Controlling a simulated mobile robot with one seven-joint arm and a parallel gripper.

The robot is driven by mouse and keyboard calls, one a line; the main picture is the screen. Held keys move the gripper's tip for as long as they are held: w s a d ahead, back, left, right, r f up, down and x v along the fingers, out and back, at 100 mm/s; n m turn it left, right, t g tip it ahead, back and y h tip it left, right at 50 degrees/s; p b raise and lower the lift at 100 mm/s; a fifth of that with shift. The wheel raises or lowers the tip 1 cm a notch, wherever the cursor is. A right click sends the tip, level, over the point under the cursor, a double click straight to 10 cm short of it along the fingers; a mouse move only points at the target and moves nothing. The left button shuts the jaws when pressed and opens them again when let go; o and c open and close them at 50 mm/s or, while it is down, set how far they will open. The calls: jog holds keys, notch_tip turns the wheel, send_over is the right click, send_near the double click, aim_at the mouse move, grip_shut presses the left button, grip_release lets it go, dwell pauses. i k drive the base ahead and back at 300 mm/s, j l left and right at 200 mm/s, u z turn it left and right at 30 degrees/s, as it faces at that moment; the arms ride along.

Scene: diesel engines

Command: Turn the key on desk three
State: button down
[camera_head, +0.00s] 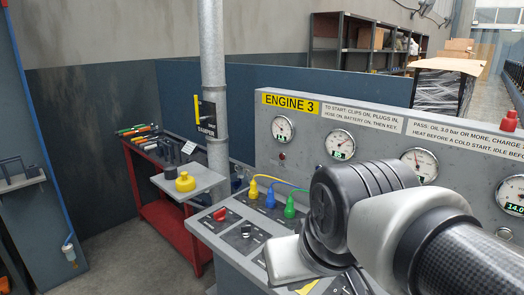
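Desk three (205,232) is a grey console with a sloping top and an upright gauge panel marked ENGINE 3 (290,102). A red knob (219,213) and a black knob (246,231) sit on labelled plates on its left part. I cannot make out a key; my arm covers the middle and right of the desk top. My arm's dark and grey links come in from the right, low over the desk. My gripper's fingers do not show, so I cannot see whether it holds or touches anything.
Yellow (253,191), blue (270,198) and green (289,207) plugs with cables stand on the desk. A yellow weight-like object (185,181) sits on a small grey shelf (205,177) at left. A grey pole (212,80) and a red tool bench (160,212) stand behind. Floor at lower left is clear.

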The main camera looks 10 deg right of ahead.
aim_at(247, 229)
jog(key=i+j+u, duration=0.15)
jog(key=i+j, duration=0.8)
